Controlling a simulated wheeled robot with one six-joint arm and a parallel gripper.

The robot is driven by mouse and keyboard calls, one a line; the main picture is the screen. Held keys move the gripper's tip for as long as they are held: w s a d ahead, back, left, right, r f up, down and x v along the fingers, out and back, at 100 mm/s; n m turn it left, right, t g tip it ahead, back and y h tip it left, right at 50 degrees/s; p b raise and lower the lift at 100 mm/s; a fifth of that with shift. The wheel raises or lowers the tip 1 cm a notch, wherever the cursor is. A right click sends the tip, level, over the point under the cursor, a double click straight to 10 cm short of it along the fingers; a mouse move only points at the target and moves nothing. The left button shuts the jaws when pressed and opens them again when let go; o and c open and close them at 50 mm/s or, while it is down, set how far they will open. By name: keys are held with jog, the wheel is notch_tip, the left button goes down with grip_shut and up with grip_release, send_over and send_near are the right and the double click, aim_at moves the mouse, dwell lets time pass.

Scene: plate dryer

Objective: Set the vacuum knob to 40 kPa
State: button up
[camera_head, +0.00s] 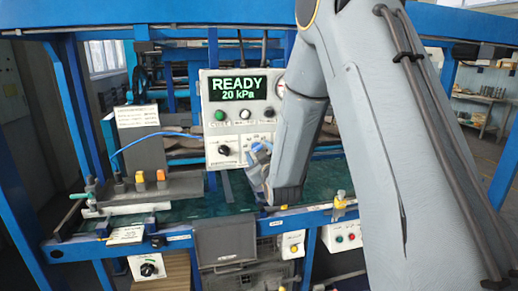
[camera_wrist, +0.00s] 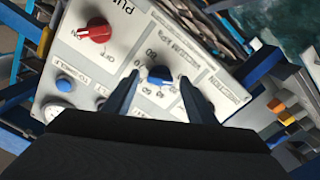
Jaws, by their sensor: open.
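The vacuum knob (camera_wrist: 160,74) is blue with a pale pointer mark, on a white panel with a printed number scale and a "VACUUM kPa" label in the wrist view. My gripper (camera_wrist: 158,79) is open, with one dark finger on each side of the knob. I cannot tell whether the fingers touch it. In the head view my gripper (camera_head: 257,162) is at the lower right of the control panel (camera_head: 212,112), and the vacuum knob cannot be made out clearly there. The display (camera_head: 237,88) reads "READY 20 kPa" in green.
A red knob (camera_wrist: 97,29) and a blue button (camera_wrist: 64,84) are on the same panel as the vacuum knob. The head view shows a black knob (camera_head: 224,150) and a green button (camera_head: 220,115).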

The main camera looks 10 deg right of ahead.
jog(key=shift+w, duration=0.4)
jog(key=shift+c, duration=0.6)
jog(key=c, duration=1)
jog(key=shift+o, duration=0.2)
